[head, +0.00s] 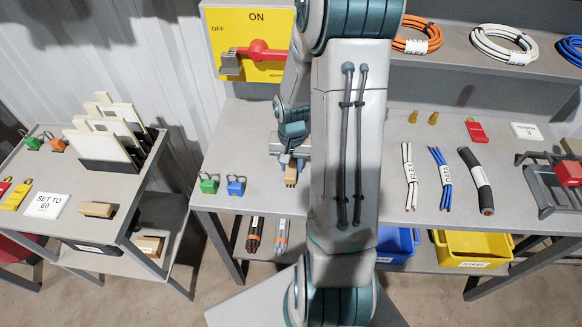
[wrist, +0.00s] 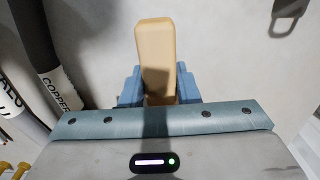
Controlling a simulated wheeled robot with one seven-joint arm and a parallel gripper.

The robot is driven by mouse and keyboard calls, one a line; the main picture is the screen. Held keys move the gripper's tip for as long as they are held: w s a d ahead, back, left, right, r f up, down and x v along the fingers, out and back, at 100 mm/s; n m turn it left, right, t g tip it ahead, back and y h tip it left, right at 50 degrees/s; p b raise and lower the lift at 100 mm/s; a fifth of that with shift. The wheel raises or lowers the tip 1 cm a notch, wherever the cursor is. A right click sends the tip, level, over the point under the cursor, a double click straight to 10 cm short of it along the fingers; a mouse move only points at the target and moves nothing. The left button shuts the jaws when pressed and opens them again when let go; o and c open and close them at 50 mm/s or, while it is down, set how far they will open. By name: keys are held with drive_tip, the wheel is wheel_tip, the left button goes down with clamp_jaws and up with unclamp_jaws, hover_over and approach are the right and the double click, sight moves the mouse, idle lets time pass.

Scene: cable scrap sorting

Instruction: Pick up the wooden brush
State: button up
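The wooden brush, a tan rounded block (wrist: 156,45), lies between the blue fingers of my gripper (wrist: 160,88) in the wrist view. The fingers sit close against both its sides with no visible gap, and its far end sticks out beyond them. In the head view the brush (head: 290,175) is at or just above the grey bench top, under my gripper (head: 291,160); whether it touches the bench cannot be told. Its bristles are hidden.
Green (head: 209,184) and blue (head: 236,186) padlocks stand left of the brush on the bench (head: 245,130). Cable bundles (head: 409,175) lie to the right. Another tan block (head: 97,209) lies on the left cart. A yellow switch panel (head: 262,22) stands behind.

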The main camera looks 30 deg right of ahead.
sight(292, 162)
drive_tip(key=shift+r, duration=0.1)
drive_tip(key=shift+r, duration=0.8)
wheel_tip(292, 162, up, 2)
drive_tip(key=shift+r, duration=0.25)
drive_tip(key=s+d+r+b, duration=0.1)
drive_tip(key=d+r, duration=0.5)
drive_tip(key=d, duration=0.5)
drive_tip(key=shift+d+r, duration=0.35)
drive_tip(key=shift+r, duration=0.05)
